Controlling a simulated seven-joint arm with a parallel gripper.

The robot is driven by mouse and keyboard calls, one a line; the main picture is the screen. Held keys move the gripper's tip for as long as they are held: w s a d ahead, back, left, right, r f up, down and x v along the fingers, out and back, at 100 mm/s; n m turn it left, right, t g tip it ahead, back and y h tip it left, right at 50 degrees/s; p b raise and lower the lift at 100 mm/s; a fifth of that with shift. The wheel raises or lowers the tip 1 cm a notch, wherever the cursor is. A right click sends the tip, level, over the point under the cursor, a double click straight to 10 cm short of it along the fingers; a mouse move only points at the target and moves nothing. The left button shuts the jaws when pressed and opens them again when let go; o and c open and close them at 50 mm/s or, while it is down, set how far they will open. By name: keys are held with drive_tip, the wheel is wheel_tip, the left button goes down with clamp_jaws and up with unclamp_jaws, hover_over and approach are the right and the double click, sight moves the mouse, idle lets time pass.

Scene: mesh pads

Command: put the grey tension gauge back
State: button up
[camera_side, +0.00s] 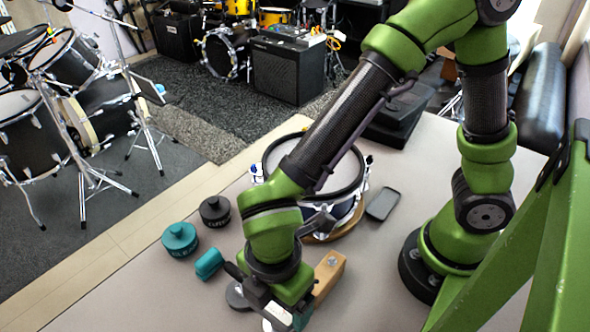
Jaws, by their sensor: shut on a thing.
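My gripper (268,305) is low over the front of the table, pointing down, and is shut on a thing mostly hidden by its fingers. A grey round disc (238,296) shows at its left side and looks like the grey tension gauge. I cannot tell whether it touches the table. A white piece (277,318) shows just below the fingers, at the bottom edge of the picture. A wooden block (328,272) with a metal screw stands close to the right of my gripper.
A dark round lidded thing (215,211), a teal one (180,240) and a small teal piece (209,264) lie left of my gripper. A snare drum (345,190) stands behind my arm, with a phone (383,204) at its right. The table's left front is clear.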

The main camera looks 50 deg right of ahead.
drive_tip(key=shift+f, duration=0.45)
drive_tip(key=o, duration=1.8)
drive_tip(key=shift+f, duration=0.1)
drive_tip(key=shift+o, duration=0.2)
wheel_tip(320, 180, up, 12)
drive_tip(key=w+d+r+m+t, duration=0.1)
drive_tip(key=d+r+m+t, duration=0.1)
drive_tip(key=d+m, duration=0.5)
drive_tip(key=w+d+r+m+t+y, duration=0.1)
drive_tip(key=w+d+m+t, duration=0.1)
drive_tip(key=d+m, duration=0.5)
drive_tip(key=w+d+r+m+t+y, duration=0.1)
drive_tip(key=w+d+r+m+t, duration=0.1)
drive_tip(key=d+m, duration=0.6)
drive_tip(key=shift+d+r+t, duration=0.35)
drive_tip(key=shift+d+t, duration=0.25)
drive_tip(key=shift+d, duration=0.75)
